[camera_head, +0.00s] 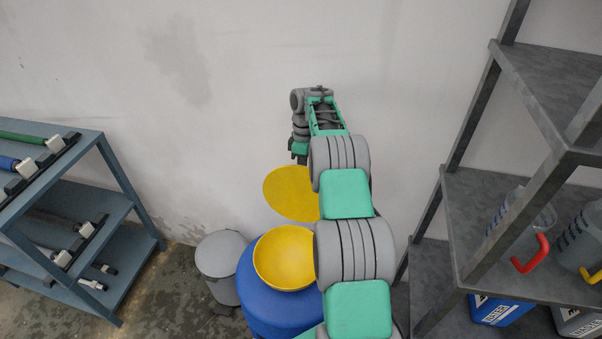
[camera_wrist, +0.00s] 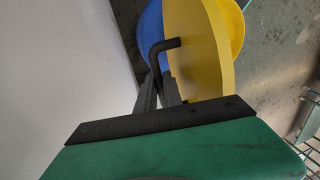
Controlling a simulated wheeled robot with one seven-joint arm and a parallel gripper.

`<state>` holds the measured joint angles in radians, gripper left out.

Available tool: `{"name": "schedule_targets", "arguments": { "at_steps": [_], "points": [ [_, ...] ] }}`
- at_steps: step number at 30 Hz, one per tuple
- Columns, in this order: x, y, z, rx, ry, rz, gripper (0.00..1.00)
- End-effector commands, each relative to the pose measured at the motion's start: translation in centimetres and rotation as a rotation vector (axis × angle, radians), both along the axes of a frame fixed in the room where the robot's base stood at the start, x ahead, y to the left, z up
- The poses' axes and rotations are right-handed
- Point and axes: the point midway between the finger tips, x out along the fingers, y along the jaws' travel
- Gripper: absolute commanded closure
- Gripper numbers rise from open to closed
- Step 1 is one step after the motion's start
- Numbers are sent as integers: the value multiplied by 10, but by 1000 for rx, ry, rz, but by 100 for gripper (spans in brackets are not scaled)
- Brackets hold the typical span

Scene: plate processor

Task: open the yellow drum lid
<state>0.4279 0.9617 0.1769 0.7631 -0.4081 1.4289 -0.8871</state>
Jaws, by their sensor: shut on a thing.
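The yellow drum lid (camera_head: 288,192) is raised, tilted up behind the open yellow funnel-like bowl (camera_head: 284,260) on top of the blue drum (camera_head: 256,303). In the wrist view the lid (camera_wrist: 200,50) shows as a tilted disc, with the bowl (camera_wrist: 232,25) and drum (camera_wrist: 150,25) beyond it. A dark bent handle (camera_wrist: 168,45) sticks out from the lid. My gripper (camera_wrist: 159,88) is shut on this handle. In the head view my gripper (camera_head: 299,155) is above the lid near the wall, small and partly hidden by my arm.
A grey bin (camera_head: 221,255) stands left of the drum. A blue rack (camera_head: 85,190) with tools is at the left. A grey shelf (camera_head: 540,190) with jugs and containers is close on the right. The wall (camera_head: 230,80) is close behind the lid.

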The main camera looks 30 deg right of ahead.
Motion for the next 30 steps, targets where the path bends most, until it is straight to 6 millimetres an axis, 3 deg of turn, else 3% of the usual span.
{"name": "schedule_targets", "arguments": {
  "at_steps": [10,11,18,26,30],
  "points": [
    [3,-2,3,-3,-13,2,100],
    [3,-2,4,-3,-13,2,87],
    [0,-7,3,-2,-9,-8,67],
    [0,-7,4,-2,-7,-9,67],
    [3,-9,24,-1,-8,-9,67]
  ]
}}
